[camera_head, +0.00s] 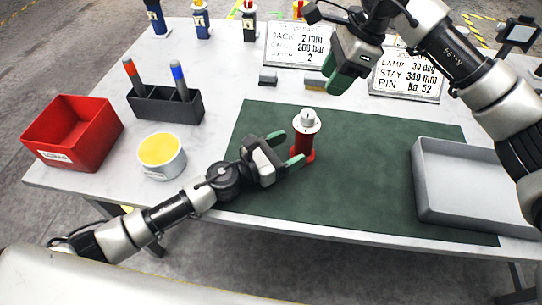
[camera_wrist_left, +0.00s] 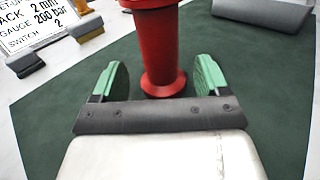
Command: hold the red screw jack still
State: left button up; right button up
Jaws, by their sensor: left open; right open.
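The red screw jack (camera_head: 305,148) stands upright on the dark green mat (camera_head: 380,150), with a pale round top. It also shows in the left wrist view (camera_wrist_left: 160,55), its upper part cut off by the frame. My left gripper (camera_head: 284,149) is open, low over the mat, with its green fingertips pointing at the jack. In the left wrist view the fingers (camera_wrist_left: 160,80) lie on either side of the jack's lower part, with a visible gap to each side. My right gripper (camera_head: 335,82) is open and empty, above the back of the mat behind the jack.
A red bin (camera_head: 72,135), a yellow-topped tin (camera_head: 161,156) and a dark holder (camera_head: 166,105) with two pens stand at left. A grey tray (camera_head: 470,190) stands at right. Printed signs (camera_head: 298,45) and small blocks (camera_head: 268,78) lie behind the mat. The mat's middle right is clear.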

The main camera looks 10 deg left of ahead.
aim_at(308, 113)
pick_arm(q)
jog(key=shift+x, duration=2.25)
grip_shut()
pick_arm(e)
jog(key=shift+o, duration=1.3)
jog(key=shift+a, duration=0.1)
jog(key=shift+o, duration=0.3)
jog(key=shift+s+a+r+n, duration=0.1)
jog(key=shift+a+r+n, duration=0.1)
jog(key=shift+a+n, duration=0.25)
jog(key=a+f+n+h, duration=0.1)
jog(key=f, duration=0.2)
jog(key=a+f+n+h, duration=0.1)
jog(key=f+n, duration=0.1)
jog(key=f, duration=0.2)
jog(key=f+n+h, duration=0.2)
jog(key=f, duration=0.1)
jog(key=shift+s+a+f+t, duration=0.2)
jog(key=shift+a+t, duration=0.1)
jog(key=shift+a, duration=0.1)
